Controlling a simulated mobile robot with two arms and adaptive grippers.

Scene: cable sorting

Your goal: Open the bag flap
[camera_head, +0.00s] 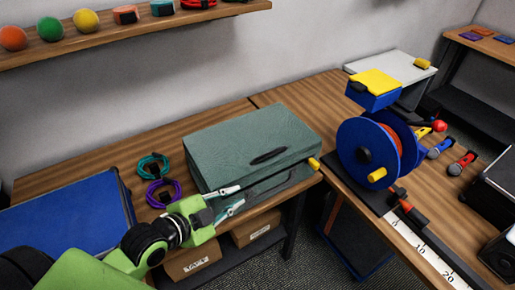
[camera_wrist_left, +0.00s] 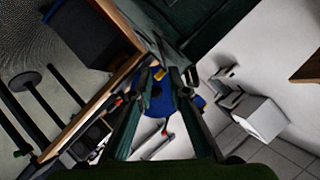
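The bag (camera_head: 235,141) is a dark green case lying on the wooden table in the head view. Its flap (camera_head: 275,140) lies flat over the top, with a black handle (camera_head: 269,156) near the front edge. A darker front part shows below it. My left gripper (camera_head: 242,197) is at the bag's front left edge, its two silver fingers apart. I cannot tell whether they touch the bag. In the left wrist view the fingers of my left gripper (camera_wrist_left: 166,78) are spread with nothing between them, and part of the green bag (camera_wrist_left: 215,18) shows above. My right gripper is not in view.
A blue cable reel (camera_head: 362,150) stands on the right table. A shelf (camera_head: 130,35) with several items hangs above. Boxes (camera_head: 192,259) sit below the table.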

